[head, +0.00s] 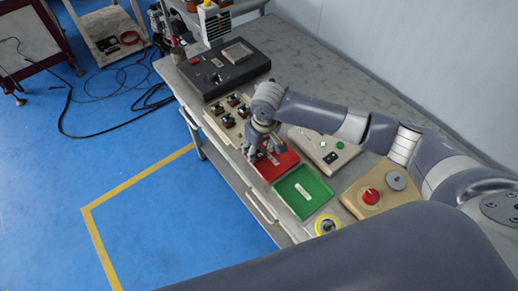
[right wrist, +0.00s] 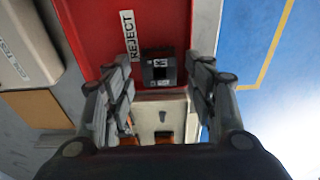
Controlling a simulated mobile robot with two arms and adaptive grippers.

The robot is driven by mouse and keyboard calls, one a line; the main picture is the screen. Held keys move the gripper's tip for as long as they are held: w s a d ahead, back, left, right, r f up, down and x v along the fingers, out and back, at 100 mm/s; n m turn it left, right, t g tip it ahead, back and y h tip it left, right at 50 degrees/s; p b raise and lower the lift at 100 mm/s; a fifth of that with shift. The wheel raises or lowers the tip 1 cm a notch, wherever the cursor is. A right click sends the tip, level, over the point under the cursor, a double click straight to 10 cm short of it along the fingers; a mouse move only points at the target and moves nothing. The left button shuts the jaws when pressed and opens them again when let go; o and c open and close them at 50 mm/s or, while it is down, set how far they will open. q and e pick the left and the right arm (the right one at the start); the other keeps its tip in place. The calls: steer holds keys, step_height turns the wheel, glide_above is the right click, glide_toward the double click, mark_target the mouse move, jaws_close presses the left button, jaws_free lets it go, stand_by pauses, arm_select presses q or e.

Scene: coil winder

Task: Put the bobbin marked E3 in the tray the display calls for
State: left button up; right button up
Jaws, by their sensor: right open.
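My right gripper (head: 262,152) is over the red tray (head: 277,166), pointing down. In the right wrist view the gripper (right wrist: 160,75) is open, with one finger on each side of a dark bobbin (right wrist: 158,66). This bobbin has small white labels too small to read. It is in the red tray, beside a label reading REJECT, and I see gaps between it and the fingers. The green tray (head: 309,186) is next to the red one and looks empty apart from its label. My left gripper is not in view.
A pale rack (head: 216,125) with several dark bobbins stands beyond the red tray. A dark machine (head: 225,66) is behind it. A beige tester box (head: 323,146) is right of the trays. A red button (head: 370,196) and a yellow-ringed item (head: 327,225) are near the green tray.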

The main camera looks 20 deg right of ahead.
step_height(320, 180, up, 12)
steer(key=s+b, duration=0.1)
steer(key=shift+s+d, duration=0.35)
stand_by(0.4)
